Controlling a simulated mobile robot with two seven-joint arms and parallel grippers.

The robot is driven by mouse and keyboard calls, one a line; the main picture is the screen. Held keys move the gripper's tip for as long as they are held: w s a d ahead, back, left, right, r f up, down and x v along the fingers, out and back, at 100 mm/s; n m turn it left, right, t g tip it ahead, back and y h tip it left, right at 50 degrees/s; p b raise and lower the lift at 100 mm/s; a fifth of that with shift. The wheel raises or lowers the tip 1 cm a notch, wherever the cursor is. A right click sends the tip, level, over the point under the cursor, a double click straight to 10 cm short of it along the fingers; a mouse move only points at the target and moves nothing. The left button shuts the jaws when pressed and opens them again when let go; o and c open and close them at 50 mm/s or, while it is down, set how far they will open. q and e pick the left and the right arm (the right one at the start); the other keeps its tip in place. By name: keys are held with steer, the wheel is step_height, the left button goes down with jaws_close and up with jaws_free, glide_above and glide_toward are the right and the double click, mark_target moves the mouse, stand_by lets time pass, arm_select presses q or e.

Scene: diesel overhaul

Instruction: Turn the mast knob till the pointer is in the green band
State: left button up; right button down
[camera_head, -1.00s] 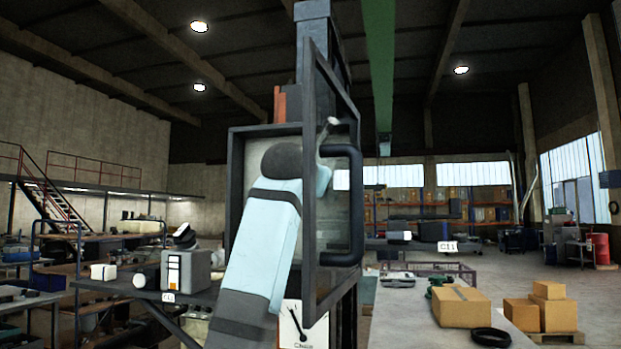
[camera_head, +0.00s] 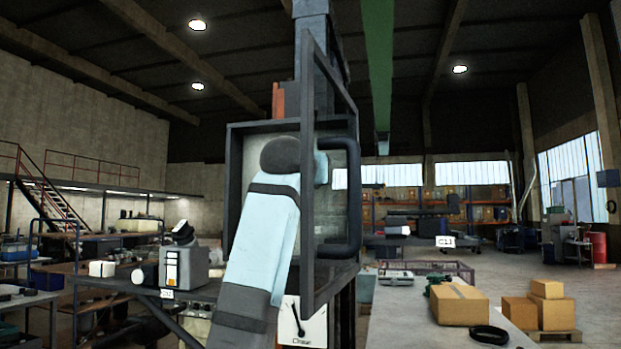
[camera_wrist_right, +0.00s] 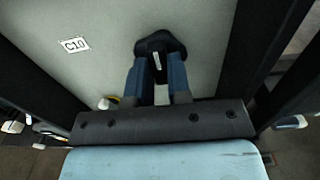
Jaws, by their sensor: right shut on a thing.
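In the right wrist view, a dark rounded knob (camera_wrist_right: 160,43) stands against a pale grey panel (camera_wrist_right: 105,25). My right gripper (camera_wrist_right: 159,66) is shut on it, one blue finger on each side, and a small white mark shows between the fingers. In the head view, my light-blue right arm rises before a dark open-fronted box (camera_head: 237,175) on the mast (camera_head: 313,60); it hides the gripper and the knob there. I cannot make out a pointer in a green band. My left gripper is not in view.
A white plate with a black lever (camera_head: 302,322) is below the box. A bench with a cardboard box (camera_head: 459,305) is at the right. A label plate (camera_wrist_right: 74,45) is on the panel.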

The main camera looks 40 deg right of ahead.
steer(key=shift+n, duration=0.3)
steer(key=shift+n+b, duration=0.3)
steer(key=shift+n, duration=2.2)
steer(key=n, duration=0.5)
